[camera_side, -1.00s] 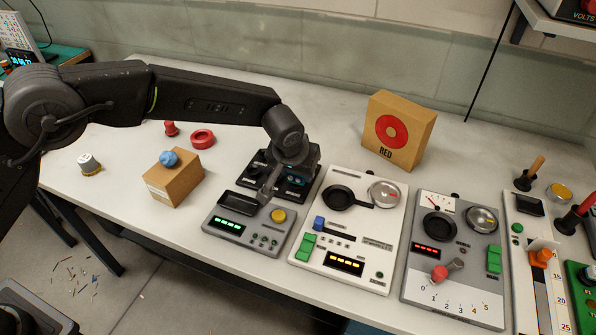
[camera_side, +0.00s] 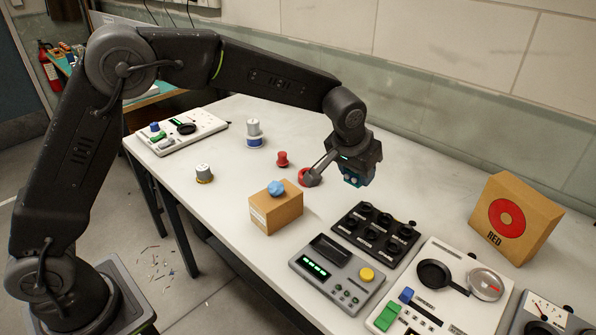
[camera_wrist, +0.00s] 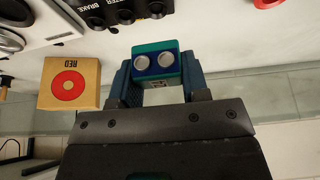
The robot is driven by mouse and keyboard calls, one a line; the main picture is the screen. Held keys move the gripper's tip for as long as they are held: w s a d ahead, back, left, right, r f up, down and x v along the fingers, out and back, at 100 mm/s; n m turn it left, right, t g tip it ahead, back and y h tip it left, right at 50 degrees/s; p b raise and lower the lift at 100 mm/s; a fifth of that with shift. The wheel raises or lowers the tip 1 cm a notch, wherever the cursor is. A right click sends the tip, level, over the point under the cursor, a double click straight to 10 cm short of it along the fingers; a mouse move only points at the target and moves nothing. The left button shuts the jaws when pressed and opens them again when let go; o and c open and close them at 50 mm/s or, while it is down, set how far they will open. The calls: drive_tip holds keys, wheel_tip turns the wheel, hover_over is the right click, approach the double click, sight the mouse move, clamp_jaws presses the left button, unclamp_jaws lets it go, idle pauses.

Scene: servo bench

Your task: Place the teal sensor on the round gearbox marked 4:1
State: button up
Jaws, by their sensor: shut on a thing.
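My gripper (camera_side: 352,160) is shut on the teal sensor (camera_side: 357,180), held above the bench to the right of a red ring. In the wrist view the sensor (camera_wrist: 156,60), a teal and blue block with two round silver faces, sits between the fingertips of my gripper (camera_wrist: 155,78). I cannot read a 4:1 marking on either.
A black panel of several labelled wells (camera_side: 376,232) lies in front of my gripper. Bench between the round parts is clear.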

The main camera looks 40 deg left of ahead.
drive_tip(key=s+a+r+n+y, duration=0.1)
drive_tip(key=s+a+n, duration=0.1)
drive_tip(key=a, duration=1.2)
drive_tip(key=s+a+r+n+y, duration=0.1)
drive_tip(key=s+a+n, duration=0.15)
drive_tip(key=a, duration=1.15)
drive_tip(key=s+a+n+g+y, duration=0.1)
drive_tip(key=s+a+n, duration=0.4)
drive_tip(key=s+a, duration=1.35)
hover_over(203, 166)
drive_tip(key=shift+m, duration=0.25)
wheel_tip(203, 166, down, 7)
drive_tip(key=shift+s+f, duration=0.1)
drive_tip(key=shift+s, duration=0.05)
drive_tip(key=shift+f, duration=2.05)
drive_tip(key=shift+f, duration=0.15)
